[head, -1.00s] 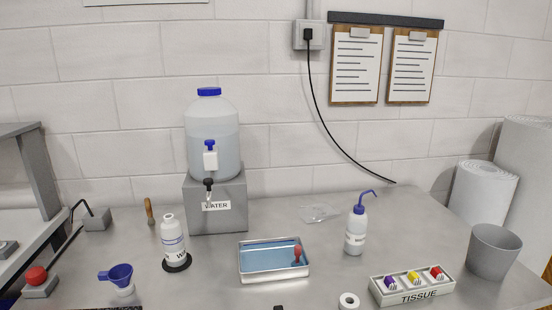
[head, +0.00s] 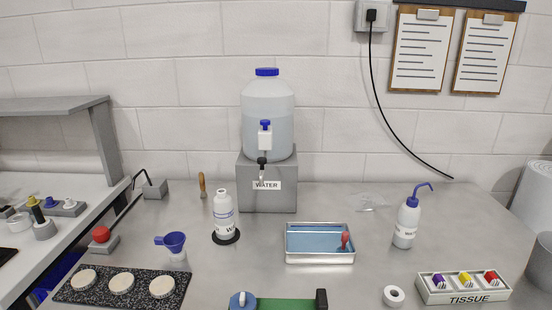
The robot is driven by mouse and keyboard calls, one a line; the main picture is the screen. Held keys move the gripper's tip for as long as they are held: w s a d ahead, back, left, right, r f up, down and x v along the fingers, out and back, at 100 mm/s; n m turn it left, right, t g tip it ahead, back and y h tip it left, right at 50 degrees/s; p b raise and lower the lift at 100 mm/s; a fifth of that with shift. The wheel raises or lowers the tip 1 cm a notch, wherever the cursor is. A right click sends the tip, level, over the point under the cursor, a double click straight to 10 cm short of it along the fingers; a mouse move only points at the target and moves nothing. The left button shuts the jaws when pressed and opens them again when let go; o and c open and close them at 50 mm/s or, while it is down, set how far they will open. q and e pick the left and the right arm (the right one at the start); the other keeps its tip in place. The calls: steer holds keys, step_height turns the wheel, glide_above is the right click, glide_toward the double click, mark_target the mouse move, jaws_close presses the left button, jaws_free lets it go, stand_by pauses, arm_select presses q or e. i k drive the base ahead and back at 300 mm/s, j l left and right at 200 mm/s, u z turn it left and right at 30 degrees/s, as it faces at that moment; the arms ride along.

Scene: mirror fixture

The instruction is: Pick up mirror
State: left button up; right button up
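I cannot clearly make out which thing is the mirror. Several round cream discs (head: 121,284) lie in a row on a black speckled slab (head: 100,299) at the lower left. At the bottom edge a green bar (head: 285,304) with a blue-and-white round part (head: 242,300) at its left end and a black block (head: 321,299) at its right end is partly cut off. Neither of my grippers shows in the head view.
A metal tray (head: 320,259) with a red-handled tool (head: 345,240) sits mid-bench. Around it stand a water jug (head: 268,115), white bottle (head: 223,212), wash bottle (head: 406,225), blue funnel (head: 174,243), tape roll (head: 393,296) and tissue box (head: 430,290). Bench between is mostly clear.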

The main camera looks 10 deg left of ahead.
mark_target(123, 283)
steer(key=u, duration=1.45)
